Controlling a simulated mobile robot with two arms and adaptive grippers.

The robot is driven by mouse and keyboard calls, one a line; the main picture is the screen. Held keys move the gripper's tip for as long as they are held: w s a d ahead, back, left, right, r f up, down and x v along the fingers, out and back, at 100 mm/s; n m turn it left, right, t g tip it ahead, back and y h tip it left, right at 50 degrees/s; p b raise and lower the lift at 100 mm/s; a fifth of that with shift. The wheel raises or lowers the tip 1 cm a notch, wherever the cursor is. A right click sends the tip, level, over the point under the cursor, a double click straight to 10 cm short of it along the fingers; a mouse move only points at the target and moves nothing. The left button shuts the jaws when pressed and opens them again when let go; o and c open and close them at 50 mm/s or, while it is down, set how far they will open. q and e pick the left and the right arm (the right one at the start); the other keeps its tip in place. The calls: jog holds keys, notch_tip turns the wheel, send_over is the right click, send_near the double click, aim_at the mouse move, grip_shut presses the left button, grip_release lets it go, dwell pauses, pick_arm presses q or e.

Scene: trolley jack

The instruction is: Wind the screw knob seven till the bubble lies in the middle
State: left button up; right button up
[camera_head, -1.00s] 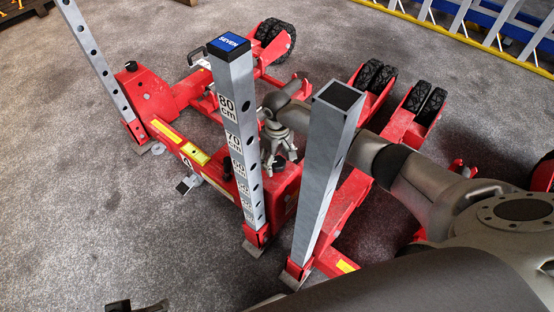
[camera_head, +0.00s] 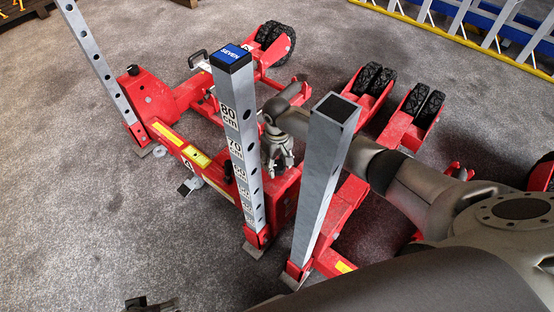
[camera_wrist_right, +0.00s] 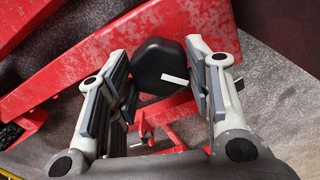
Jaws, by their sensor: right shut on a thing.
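The jack post with the blue "SEVEN" cap (camera_head: 231,53) stands upright at the centre of the head view, with a centimetre scale on its face. A yellow level (camera_head: 196,156) sits on the red beam to its left; its bubble is too small to make out. My right gripper (camera_head: 279,168) is behind this post, pointing down. In the right wrist view its fingers (camera_wrist_right: 165,75) are shut on a black screw knob (camera_wrist_right: 158,62) with a white mark. A dark part of my left gripper (camera_head: 150,304) shows at the bottom edge.
A second grey post (camera_head: 324,180) stands close to the right of my right gripper. A holed post (camera_head: 95,65) rises at the left. Red legs with black wheels (camera_head: 372,78) lie behind. The grey floor at lower left is clear.

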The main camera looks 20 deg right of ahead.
aim_at(277, 165)
jog(key=shift+r+m+p, duration=0.2)
jog(key=shift+m+p, duration=0.5)
jog(key=shift+p, duration=0.35)
jog(key=shift+m+p, duration=0.6)
jog(key=shift+p, duration=0.35)
pick_arm(q)
jog(key=s+f+g, duration=0.1)
jog(key=s+f, duration=0.2)
jog(key=f, duration=1.2)
pick_arm(e)
jog(key=shift+f, duration=0.15)
pick_arm(q)
jog(key=shift+s+a, duration=0.1)
jog(key=shift+r, duration=0.1)
pick_arm(e)
jog(key=o, duration=1)
notch_tip(277, 165, up, 12)
